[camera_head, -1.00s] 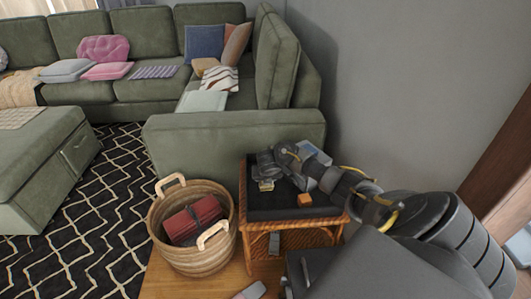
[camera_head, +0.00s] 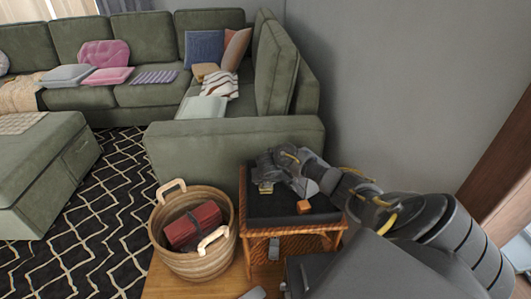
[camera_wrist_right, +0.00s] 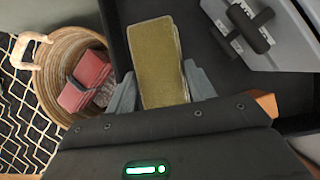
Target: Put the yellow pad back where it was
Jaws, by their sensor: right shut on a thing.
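The yellow pad (camera_wrist_right: 157,62) is a flat rectangle between the two fingers of my right gripper (camera_wrist_right: 160,88) in the right wrist view. The gripper is shut on it, with most of the pad reaching past the fingers. In the head view the pad (camera_head: 266,188) shows small below my right gripper (camera_head: 267,180), over the black top of the wicker side table (camera_head: 278,208). I cannot tell whether the pad touches that surface.
An orange block (camera_head: 304,207) sits on the table's black top. A wicker basket (camera_head: 165,238) with a red item (camera_head: 192,225) stands left of the table. A grey device (camera_wrist_right: 260,35) lies right of the pad. The green sofa (camera_head: 235,145) is behind.

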